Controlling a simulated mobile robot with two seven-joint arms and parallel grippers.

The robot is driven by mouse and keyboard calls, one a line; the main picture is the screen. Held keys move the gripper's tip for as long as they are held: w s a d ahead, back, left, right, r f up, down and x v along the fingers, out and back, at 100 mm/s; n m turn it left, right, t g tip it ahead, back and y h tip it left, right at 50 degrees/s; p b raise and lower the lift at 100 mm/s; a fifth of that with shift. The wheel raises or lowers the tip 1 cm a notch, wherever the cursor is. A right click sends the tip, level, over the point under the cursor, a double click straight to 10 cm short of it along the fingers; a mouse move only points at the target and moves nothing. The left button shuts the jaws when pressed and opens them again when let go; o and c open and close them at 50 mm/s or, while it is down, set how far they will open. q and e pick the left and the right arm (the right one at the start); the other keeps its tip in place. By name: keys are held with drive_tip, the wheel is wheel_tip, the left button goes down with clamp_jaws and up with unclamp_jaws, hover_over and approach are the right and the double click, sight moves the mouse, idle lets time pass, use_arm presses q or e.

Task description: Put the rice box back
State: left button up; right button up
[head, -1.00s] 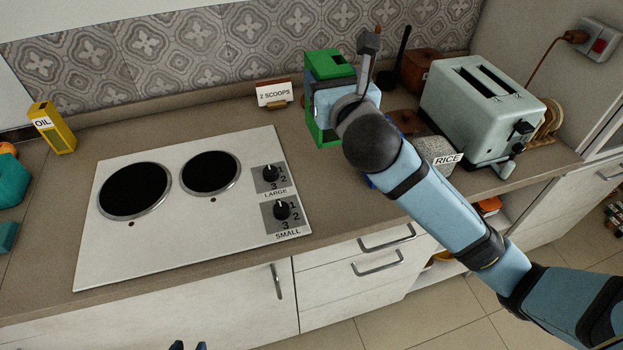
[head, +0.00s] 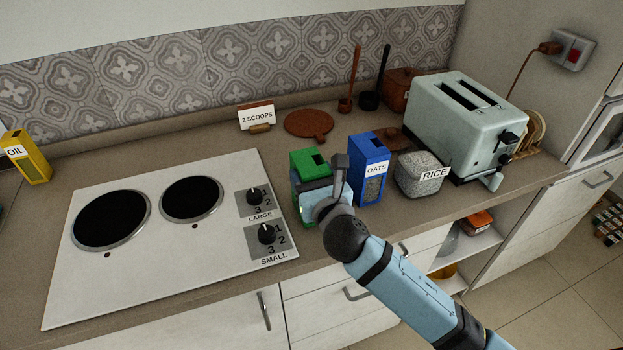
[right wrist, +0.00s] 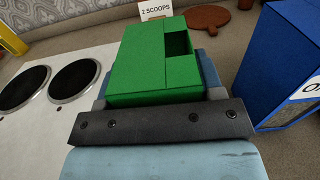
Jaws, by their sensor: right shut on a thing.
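My right gripper (head: 318,192) is shut on a green box (head: 308,162), holding it upright near the counter's front edge, left of the blue OATS box (head: 368,165). In the right wrist view the green box (right wrist: 150,72) sits between the fingers, with a dark opening in its top. No label shows on it, and I cannot tell whether its base touches the counter. A speckled grey container (head: 422,178) labelled RICE stands right of the OATS box. My left gripper is out of view.
A hob (head: 165,270) with two plates and knobs lies left of the green box. A 2 SCOOPS sign (head: 256,115) and a round brown board (head: 309,122) are behind. A toaster (head: 470,130) stands right; a yellow OIL box (head: 27,158) stands far left.

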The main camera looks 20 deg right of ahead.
drive_tip(key=shift+f, duration=0.25)
drive_tip(key=o, duration=1.2)
drive_tip(key=shift+r, duration=0.15)
drive_tip(key=s, duration=1.2)
drive_tip(key=shift+d, duration=0.2)
drive_tip(key=shift+s, duration=0.1)
